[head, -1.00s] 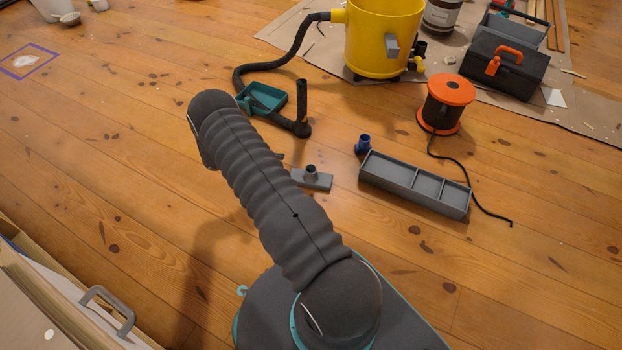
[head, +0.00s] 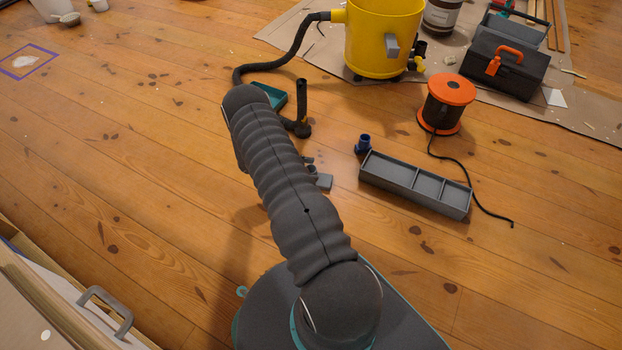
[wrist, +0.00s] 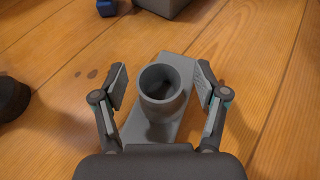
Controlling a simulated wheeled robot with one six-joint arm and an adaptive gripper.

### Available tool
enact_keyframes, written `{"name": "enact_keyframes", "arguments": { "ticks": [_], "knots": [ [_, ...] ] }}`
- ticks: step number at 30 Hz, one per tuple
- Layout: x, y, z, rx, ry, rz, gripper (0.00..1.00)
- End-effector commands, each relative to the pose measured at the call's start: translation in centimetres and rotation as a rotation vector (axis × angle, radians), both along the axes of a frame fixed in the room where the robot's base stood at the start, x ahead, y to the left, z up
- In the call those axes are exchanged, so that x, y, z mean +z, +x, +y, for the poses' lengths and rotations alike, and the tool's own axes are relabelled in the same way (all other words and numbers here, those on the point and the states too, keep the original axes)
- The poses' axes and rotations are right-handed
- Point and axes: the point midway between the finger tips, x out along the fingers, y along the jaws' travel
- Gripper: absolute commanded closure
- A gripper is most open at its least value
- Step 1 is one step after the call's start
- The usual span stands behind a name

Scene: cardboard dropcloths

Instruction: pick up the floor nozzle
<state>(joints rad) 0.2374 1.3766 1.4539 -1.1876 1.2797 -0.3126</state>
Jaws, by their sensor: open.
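The floor nozzle is a grey flat foot with a short round upright socket. In the wrist view the nozzle (wrist: 178,125) lies on the wooden floor, its open socket facing up at the camera. My gripper (wrist: 160,85) is open, with one finger to the left of the socket and one to the right. A gap shows between each finger and the socket. In the head view my arm covers most of the nozzle (head: 324,182), and only its right end shows.
A grey divided tray (head: 415,185) with a blue fitting (head: 363,144) lies right of the nozzle. Beyond are a black elbow tube (head: 301,110), a teal dustpan (head: 273,96), an orange cable reel (head: 446,103) and a yellow vacuum (head: 383,40). The floor at front right is clear.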

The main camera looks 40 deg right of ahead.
Motion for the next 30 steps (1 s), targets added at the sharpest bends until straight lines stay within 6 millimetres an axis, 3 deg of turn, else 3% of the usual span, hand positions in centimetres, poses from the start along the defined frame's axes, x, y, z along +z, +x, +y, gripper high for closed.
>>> {"name": "enact_keyframes", "arguments": {
  "ticks": [6,8,15,25,30],
  "knots": [
    [0.0,-0.1,-0.1,0.001,0.0,0.0,0.28],
    [0.0,-0.1,-0.1,0.001,0.0,0.0,0.4],
    [0.0,0.0,-0.1,0.001,0.0,0.0,1.0],
    [0.1,0.0,-0.1,0.001,-0.001,-0.001,1.0],
    [1.2,0.0,-0.1,0.001,-0.001,-0.001,1.0]
  ]
}}
